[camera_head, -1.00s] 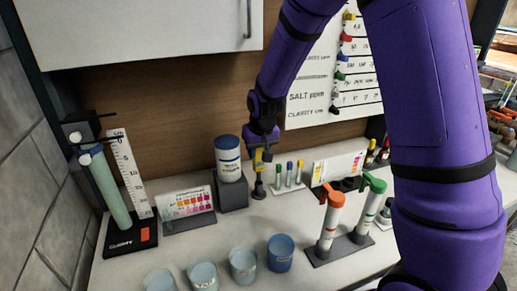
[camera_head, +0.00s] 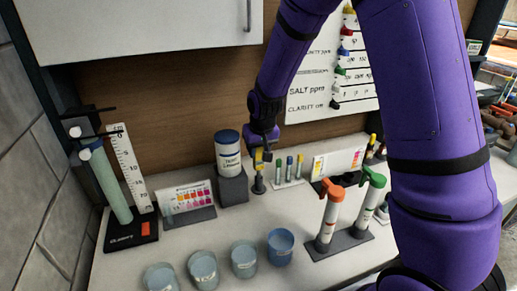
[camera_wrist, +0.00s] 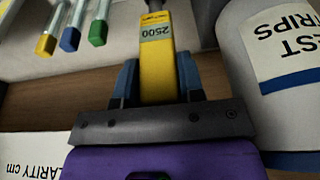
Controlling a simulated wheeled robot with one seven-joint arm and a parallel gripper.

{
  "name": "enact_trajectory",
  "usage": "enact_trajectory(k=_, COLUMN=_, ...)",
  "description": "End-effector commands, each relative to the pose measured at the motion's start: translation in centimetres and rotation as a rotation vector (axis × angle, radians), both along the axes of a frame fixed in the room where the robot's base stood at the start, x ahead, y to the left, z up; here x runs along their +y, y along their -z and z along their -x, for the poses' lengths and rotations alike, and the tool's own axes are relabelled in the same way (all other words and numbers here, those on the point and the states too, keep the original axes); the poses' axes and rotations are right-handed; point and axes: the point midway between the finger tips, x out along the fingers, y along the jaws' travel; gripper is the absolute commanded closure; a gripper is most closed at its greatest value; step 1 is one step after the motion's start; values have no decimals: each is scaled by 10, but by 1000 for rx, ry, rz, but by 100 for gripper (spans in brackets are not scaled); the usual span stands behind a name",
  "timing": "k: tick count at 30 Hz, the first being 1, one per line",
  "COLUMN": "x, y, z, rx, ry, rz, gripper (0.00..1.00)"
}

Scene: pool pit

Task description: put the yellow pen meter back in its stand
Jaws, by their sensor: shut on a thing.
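The yellow pen meter (camera_wrist: 157,70) is upright between the two blue fingers of my gripper (camera_wrist: 157,82) in the wrist view, with a "2500" label on its face. My gripper (camera_head: 259,150) is shut on it. In the head view only a small part of the yellow pen meter (camera_head: 259,166) shows below the fingers. A small dark stand (camera_head: 259,187) is directly under it on the counter. The pen's lower end is at or in the stand; I cannot tell how deep it sits.
A white test strips jar (camera_head: 228,152) on a dark block (camera_head: 232,189) is close on the left. Small capped vials (camera_head: 288,168) are close on the right. Orange and green handled tubes (camera_head: 330,215) stand in front right. Several cups (camera_head: 244,258) line the front.

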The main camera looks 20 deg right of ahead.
Motion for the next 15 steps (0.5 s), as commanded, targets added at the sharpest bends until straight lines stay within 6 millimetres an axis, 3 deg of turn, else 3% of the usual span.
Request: enact_trajectory(k=15, x=0, y=22, z=0, rx=1, ry=0, rz=0, gripper=89)
